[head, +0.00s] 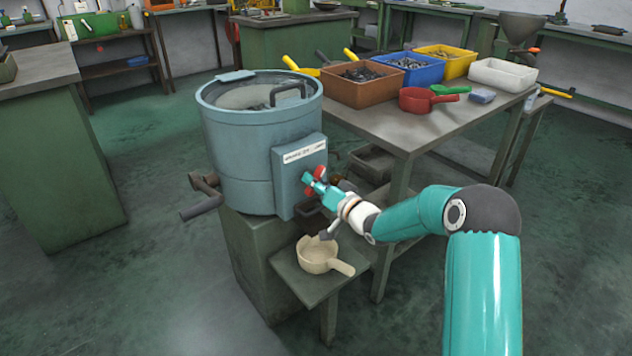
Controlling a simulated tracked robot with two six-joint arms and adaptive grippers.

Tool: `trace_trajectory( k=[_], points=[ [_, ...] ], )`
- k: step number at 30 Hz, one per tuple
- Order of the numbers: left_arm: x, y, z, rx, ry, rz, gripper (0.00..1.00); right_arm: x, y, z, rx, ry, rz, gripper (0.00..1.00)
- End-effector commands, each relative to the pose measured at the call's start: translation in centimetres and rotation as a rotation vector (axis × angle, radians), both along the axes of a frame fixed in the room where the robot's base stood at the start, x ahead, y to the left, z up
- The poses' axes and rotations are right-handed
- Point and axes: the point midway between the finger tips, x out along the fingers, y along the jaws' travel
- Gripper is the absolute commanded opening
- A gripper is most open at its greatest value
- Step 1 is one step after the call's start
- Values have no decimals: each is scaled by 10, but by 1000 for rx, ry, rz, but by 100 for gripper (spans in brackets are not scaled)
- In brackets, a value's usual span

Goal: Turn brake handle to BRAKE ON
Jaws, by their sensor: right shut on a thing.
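The heading machine is a round blue-grey drum (225,165) with an open top and a dark handle bar (289,92) over its rim. A box with a white label (304,151) is fixed to its front; the lettering is too small to read. My right gripper (315,181) is at the front of this box, just below the label, shut on the brake handle. Red parts show at the grip, but the handle is mostly hidden, so I cannot tell its angle. My left gripper is not in view.
A beige scoop (316,258) sits on a small shelf (285,268) below the box. A crank (200,197) sticks out at the drum's left. A table (390,128) on the right bears brown, blue and yellow bins and a red scoop (420,101). The floor at left is clear.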

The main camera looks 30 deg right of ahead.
Motion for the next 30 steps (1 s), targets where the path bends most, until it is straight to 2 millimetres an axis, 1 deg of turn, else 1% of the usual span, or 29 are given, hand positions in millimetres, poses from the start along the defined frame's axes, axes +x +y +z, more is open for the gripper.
trace_trajectory(
  k=[1,8,14,20,30],
  points=[
    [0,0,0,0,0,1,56,-1,-4,-1,4,1,-17,0],
    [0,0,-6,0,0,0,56,-2,-1,-2,-27,0,-20,0],
    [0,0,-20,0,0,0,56,-2,0,-5,-117,-8,-19,0],
    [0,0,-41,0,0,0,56,-1,0,-7,-268,-18,-19,0],
    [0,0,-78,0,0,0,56,-1,0,-9,-589,-41,-15,0]
  ],
)
